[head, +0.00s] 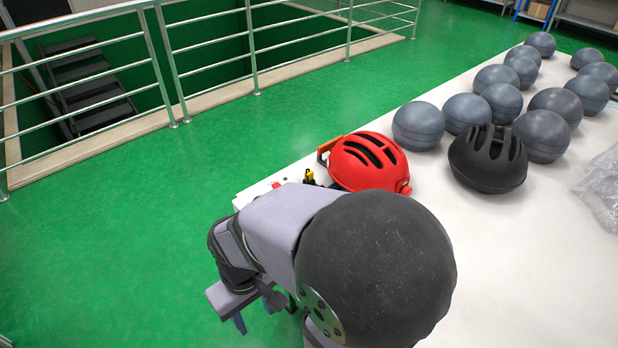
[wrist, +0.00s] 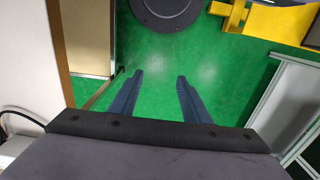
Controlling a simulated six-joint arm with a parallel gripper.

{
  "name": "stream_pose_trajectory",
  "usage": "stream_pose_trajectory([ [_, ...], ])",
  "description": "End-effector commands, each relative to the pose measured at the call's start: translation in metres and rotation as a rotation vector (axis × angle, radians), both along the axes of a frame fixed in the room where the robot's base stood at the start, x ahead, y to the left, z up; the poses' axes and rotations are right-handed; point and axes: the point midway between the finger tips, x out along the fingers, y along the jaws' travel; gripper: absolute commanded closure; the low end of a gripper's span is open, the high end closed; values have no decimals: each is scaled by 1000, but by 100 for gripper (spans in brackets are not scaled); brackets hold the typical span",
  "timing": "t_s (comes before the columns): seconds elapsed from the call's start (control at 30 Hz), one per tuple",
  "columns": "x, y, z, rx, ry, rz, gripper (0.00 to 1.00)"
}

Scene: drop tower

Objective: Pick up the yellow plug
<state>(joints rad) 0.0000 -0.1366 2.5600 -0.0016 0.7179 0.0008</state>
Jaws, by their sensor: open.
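A small yellow and black object (head: 309,177), which looks like the yellow plug, is on the near left end of the white table, just left of the red helmet. It is small and partly hidden behind my arm in the head view. My gripper (wrist: 159,78) is open, with two blue fingers apart and nothing between them. It points down over the green floor, off the table's left edge and away from the plug. I cannot make out the plug in the wrist view.
The white table (head: 540,235) holds a red helmet (head: 368,163), a black helmet (head: 487,160), several grey balls and a clear plastic bag (head: 602,188). Metal railings (head: 250,45) stand behind. The wrist view shows a yellow structure (wrist: 280,22) and a dark round base (wrist: 166,12).

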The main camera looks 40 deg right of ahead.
Motion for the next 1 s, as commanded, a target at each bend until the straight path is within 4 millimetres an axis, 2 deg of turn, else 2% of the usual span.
stream_pose_trajectory([
  [0.33,1,0,1,1,-1,-13,61],
  [0.47,12,-4,9,11,-12,-113,61],
  [0.57,31,-12,22,28,-31,-288,61],
  [0.67,58,-27,39,58,-58,-548,61],
  [0.77,90,-50,60,102,-86,-871,61],
  [0.9,133,-93,91,184,-121,-1354,61],
  [1.0,158,-128,110,254,-140,-1677,61],
])
